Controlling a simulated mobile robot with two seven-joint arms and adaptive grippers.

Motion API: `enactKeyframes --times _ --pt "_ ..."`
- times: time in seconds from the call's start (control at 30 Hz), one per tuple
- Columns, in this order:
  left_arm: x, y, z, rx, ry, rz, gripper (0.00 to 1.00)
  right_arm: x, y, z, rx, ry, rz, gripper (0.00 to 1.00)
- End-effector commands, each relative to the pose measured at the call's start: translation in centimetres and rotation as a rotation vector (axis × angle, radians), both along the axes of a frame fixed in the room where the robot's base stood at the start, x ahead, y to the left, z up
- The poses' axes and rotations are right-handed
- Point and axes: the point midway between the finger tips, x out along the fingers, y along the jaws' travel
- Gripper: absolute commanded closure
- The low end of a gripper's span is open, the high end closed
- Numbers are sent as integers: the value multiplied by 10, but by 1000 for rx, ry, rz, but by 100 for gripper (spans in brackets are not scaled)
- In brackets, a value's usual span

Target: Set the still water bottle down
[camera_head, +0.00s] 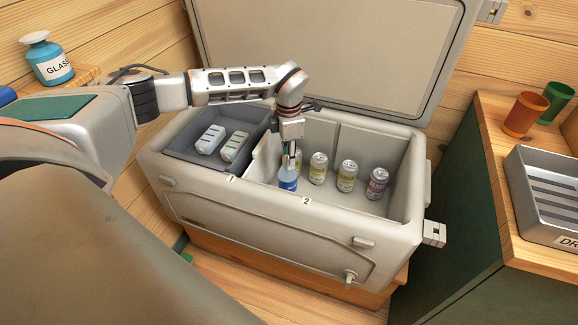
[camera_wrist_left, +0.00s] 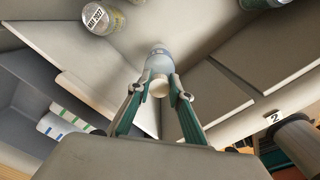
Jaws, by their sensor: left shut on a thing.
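The still water bottle (camera_head: 288,181), clear with a blue label, is upright inside the right compartment of the cooler (camera_head: 260,225), behind the number 2 label. My left gripper (camera_head: 290,160) points down from above and is shut on its upper part. In the left wrist view the bottle (camera_wrist_left: 158,62) shows between the two green-backed fingers of the gripper (camera_wrist_left: 159,88), cap toward the camera. Whether its base touches the compartment floor cannot be told. My right gripper is out of view.
Several cans (camera_head: 346,176) stand right of the bottle. A divider (camera_head: 265,158) separates off the left compartment, which holds two white packs (camera_head: 211,139). The open lid (camera_head: 330,50) rises behind. A counter with cups (camera_head: 525,113) and a grey rack (camera_head: 550,190) is at right.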

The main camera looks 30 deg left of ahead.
Motion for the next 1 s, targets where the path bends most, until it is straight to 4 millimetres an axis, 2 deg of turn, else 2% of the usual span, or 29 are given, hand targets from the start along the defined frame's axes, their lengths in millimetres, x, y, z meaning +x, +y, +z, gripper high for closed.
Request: enactKeyframes --times 0.2,0.6,0.63,0.67,1.0 --pt "-1 0 -33 0 4 1 100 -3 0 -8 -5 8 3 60" --pt "0 0 -37 0 0 0 100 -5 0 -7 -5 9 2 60" --pt "-1 0 -37 1 2 0 72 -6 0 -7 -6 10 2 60" --pt "-1 0 -37 1 2 0 65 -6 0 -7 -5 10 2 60" --pt "-1 0 -37 1 2 0 63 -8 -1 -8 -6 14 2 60"
